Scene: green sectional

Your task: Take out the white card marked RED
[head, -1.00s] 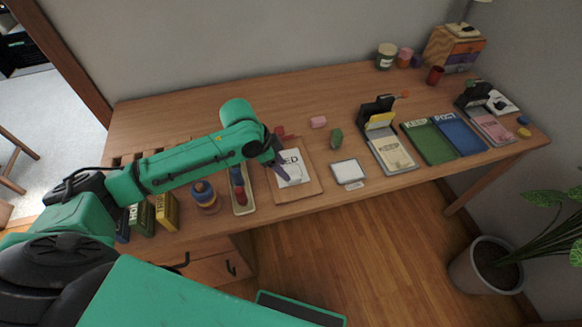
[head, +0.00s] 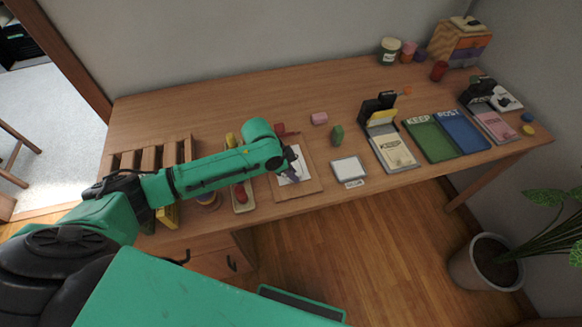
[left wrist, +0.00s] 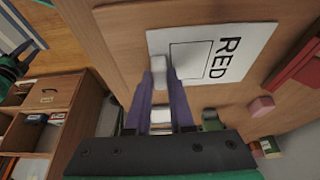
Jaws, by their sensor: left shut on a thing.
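The white card marked RED (left wrist: 212,38) lies over a wooden board (left wrist: 108,30) in the left wrist view, with a thin square outline beside the word. In the head view the card (head: 284,181) is partly hidden by my gripper on the board (head: 311,184). My right gripper does not show.
A narrow tray (head: 246,207) stands left of the board. A white-topped frame (head: 349,167) and a green block (head: 337,134) are to its right, with a pink block (head: 319,118) behind. Green (head: 430,141) and blue (head: 462,134) trays lie farther right.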

